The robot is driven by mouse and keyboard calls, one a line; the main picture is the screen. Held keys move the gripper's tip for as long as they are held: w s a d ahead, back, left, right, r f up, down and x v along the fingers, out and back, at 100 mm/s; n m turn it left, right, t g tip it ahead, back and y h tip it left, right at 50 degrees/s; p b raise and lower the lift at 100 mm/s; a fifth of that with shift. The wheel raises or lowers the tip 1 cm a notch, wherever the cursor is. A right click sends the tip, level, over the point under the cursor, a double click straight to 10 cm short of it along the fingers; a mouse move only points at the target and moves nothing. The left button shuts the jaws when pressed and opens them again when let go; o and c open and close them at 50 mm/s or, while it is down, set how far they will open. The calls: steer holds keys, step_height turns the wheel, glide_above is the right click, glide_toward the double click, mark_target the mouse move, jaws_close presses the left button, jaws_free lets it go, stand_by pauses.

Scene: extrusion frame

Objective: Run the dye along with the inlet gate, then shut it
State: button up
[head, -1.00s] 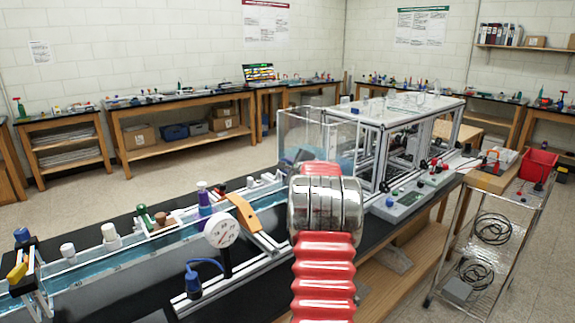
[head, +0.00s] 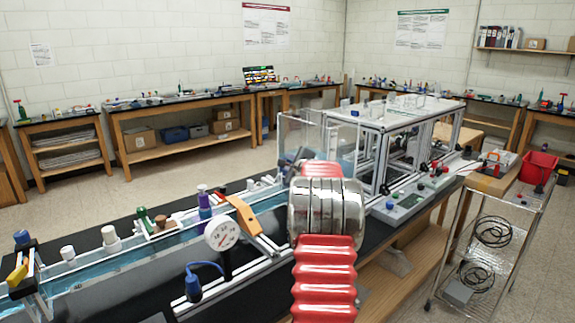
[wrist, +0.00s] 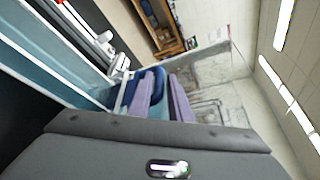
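The long clear channel (head: 130,262) holds blue water and runs along the black bench toward the clear tank (head: 305,135). An upright purple piece (head: 205,207) stands at the channel behind a round white dial. My red ribbed arm covers the channel's tank end in the head view, and my gripper is mostly hidden behind it. In the wrist view, my gripper's two purple fingers (wrist: 163,98) show with a narrow gap. A dark blue rounded part (wrist: 151,76) lies right at the fingers; I cannot tell whether they grip it. I cannot clearly make out the inlet gate or any dye.
A white dial (head: 222,233) and an orange bracket (head: 244,214) stand on the channel left of my arm. A grey control box (head: 402,206) sits right of it. A wire cart (head: 490,240) with a red bin (head: 540,165) stands at the right.

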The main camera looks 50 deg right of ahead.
steer(key=o, duration=0.3)
steer(key=shift+s, duration=0.1)
steer(key=shift+v, duration=6.8)
stand_by(0.8)
